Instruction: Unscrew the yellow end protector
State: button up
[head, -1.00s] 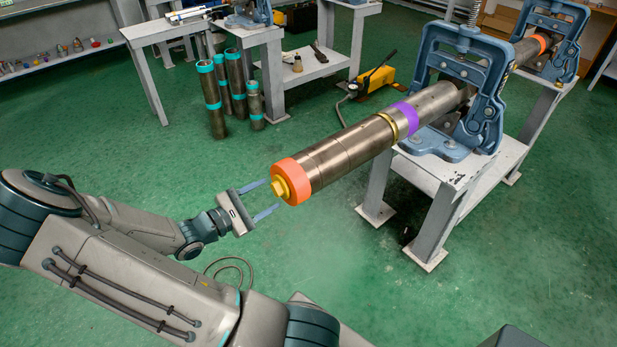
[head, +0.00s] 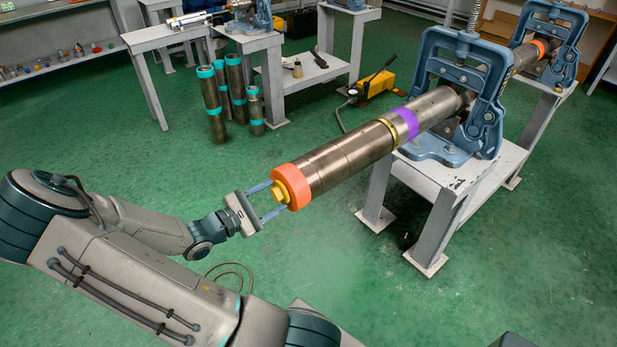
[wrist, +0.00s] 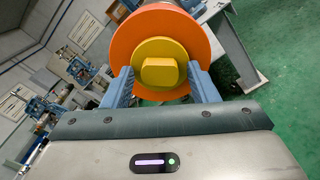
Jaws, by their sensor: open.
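The yellow end protector (head: 280,193) sits in the orange ring (head: 296,186) at the near end of the steel pipe (head: 345,157). In the wrist view the yellow protector (wrist: 159,52) shows a raised rectangular boss at its centre, and the orange ring (wrist: 125,40) surrounds it. My gripper (head: 272,201) is open in front of this pipe end. In the wrist view my gripper's blue fingers (wrist: 159,86) stand one on each side of the yellow protector's lower part, apart from the boss. I cannot tell whether the fingertips touch the orange ring.
A blue pipe vise (head: 462,95) holds the pipe on a grey stand (head: 445,195); a second vise (head: 547,40) stands behind. A yellow hand pump (head: 378,86) lies on the floor. Several short pipes (head: 212,103) with teal bands stand at the back left.

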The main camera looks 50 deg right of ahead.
jog(key=c, duration=1)
jog(key=shift+r+n+p, duration=0.25)
jog(key=shift+n+p, duration=0.35)
jog(key=shift+p, duration=0.2)
jog(key=n+p, duration=0.4)
jog(key=shift+n, duration=0.3)
jog(key=n+p, duration=0.5)
jog(key=n, duration=0.1)
jog(key=shift+f+n+p, duration=0.2)
jog(key=shift+n+p, duration=0.25)
jog(key=shift+n, duration=0.75)
